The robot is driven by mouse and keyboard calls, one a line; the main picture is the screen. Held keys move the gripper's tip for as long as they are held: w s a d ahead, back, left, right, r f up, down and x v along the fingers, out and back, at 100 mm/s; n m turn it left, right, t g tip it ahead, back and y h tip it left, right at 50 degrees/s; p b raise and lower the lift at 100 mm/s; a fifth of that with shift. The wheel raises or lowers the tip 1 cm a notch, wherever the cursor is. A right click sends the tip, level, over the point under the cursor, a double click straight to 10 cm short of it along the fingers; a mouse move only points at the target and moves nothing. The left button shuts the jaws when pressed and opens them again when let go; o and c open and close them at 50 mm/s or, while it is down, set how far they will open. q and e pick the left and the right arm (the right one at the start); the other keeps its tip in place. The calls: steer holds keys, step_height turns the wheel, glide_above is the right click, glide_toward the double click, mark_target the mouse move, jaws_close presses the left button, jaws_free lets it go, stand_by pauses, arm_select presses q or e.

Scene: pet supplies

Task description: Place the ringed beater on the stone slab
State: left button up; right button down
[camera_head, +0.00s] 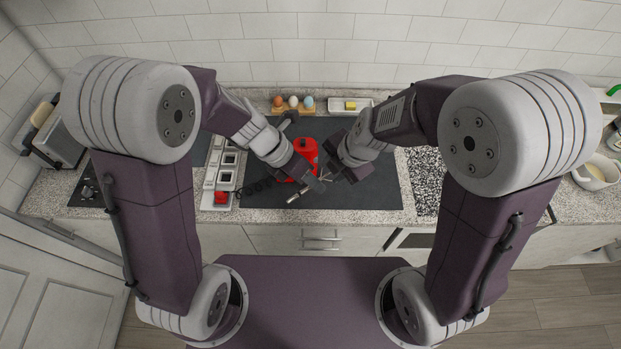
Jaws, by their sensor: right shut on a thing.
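A slim beater with a pale metal handle (293,198) shows low in the middle of the dark mat, its thin wires running up and right between my grippers. My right gripper (334,172) is shut on it, though the jaws partly hide the grip. My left gripper (318,183) is close beside, at the same spot; its jaws are too small and overlapped to read. The speckled black-and-white stone slab (427,168) lies right of the mat, partly hidden by my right arm; its visible part looks bare.
A red container (305,152) stands behind the grippers. A dark coiled thing (252,188) lies left of them. A white compartment tray (208,190), an egg holder (293,110) and a butter dish (366,103) surround the dark mat (375,190).

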arm_select(q)
steer(key=shift+s, duration=0.1)
steer(key=shift+c, duration=0.5)
arm_select(e)
steer(key=shift+s, duration=0.1)
arm_select(q)
jaws_close()
arm_select(e)
steer(key=c, duration=0.9)
jaws_free()
